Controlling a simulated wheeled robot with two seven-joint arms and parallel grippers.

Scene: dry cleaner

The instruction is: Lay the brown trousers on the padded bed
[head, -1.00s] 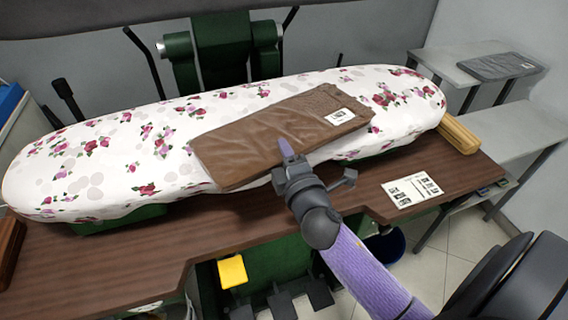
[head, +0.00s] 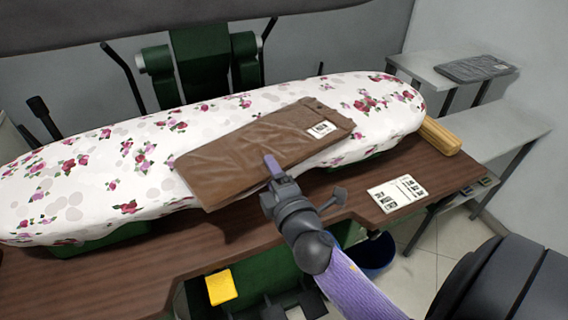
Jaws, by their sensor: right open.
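The brown trousers (head: 250,150), folded flat with a white label near the top right, lie at a slant on the padded bed (head: 100,165), which has a white cover with pink flowers. Their lower left corner reaches over the bed's front edge. My right gripper (head: 274,168) is at the front edge of the trousers, with a purple fingertip against or just over the cloth. Its jaws are open; whether it touches the cloth is hard to tell. My left gripper is not in view.
A brown wooden table (head: 120,275) lies under the bed, with a printed card (head: 396,194) at its right. A yellow wooden block (head: 440,136) lies at the bed's right end. Grey folded cloth (head: 475,68) rests on a shelf at the back right. A yellow pedal (head: 221,287) is below.

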